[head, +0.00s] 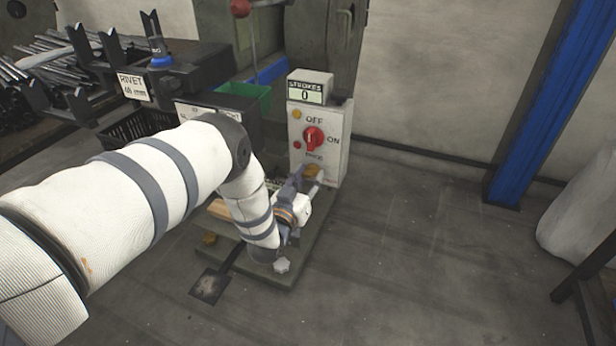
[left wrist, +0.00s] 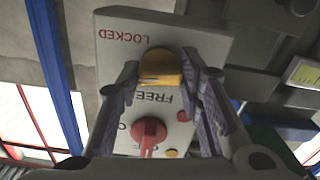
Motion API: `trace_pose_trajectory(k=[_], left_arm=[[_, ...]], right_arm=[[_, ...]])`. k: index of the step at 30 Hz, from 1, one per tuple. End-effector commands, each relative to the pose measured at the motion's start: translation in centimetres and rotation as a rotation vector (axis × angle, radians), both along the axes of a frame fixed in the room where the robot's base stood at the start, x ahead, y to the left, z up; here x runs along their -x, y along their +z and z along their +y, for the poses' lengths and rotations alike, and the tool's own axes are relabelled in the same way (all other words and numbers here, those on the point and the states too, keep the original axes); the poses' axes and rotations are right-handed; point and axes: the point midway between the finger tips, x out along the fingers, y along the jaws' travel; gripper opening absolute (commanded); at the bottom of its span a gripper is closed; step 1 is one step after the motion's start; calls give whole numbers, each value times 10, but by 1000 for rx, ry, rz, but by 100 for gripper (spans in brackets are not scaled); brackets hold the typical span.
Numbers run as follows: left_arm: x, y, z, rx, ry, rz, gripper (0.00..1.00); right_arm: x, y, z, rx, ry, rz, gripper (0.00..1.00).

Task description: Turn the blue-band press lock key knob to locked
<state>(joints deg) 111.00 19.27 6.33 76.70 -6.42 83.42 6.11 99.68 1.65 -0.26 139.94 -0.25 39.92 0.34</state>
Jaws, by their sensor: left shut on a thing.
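The lock key knob (head: 312,171) is a small yellow-orange knob low on the front of the pale press control box (head: 335,150). In the left wrist view the yellow knob (left wrist: 160,66) sits between the words FREE and LOCKED, which appear upside down. Which word it points to I cannot tell. My left gripper (head: 305,184) is at the lower front of the box, and its two fingers (left wrist: 160,78) are shut on the knob from both sides. The fingers partly hide the knob's sides. My right gripper is not in view.
A red OFF/ON knob (head: 314,138) is above the lock knob, beneath a counter (head: 305,94) reading 0. A green bin (head: 250,94) and a rack of rods (head: 60,55) stand left. A blue post (head: 548,110) rises right. The floor right of the box is clear.

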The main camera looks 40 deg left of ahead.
Motion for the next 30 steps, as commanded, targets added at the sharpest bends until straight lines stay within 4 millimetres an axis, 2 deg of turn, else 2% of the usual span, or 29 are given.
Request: trace_pose_trajectory(k=[12, 28, 29, 30], left_arm=[[0, 0, 0, -154, -1, 36, 5], [0, 0, 0, -173, -1, 41, 5], [0, 0, 0, -173, 0, 42, 38], [0, 0, 0, -173, 0, 43, 47]], right_arm=[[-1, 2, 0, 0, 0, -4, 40], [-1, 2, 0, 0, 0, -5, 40], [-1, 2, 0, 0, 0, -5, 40], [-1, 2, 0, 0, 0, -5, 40]])
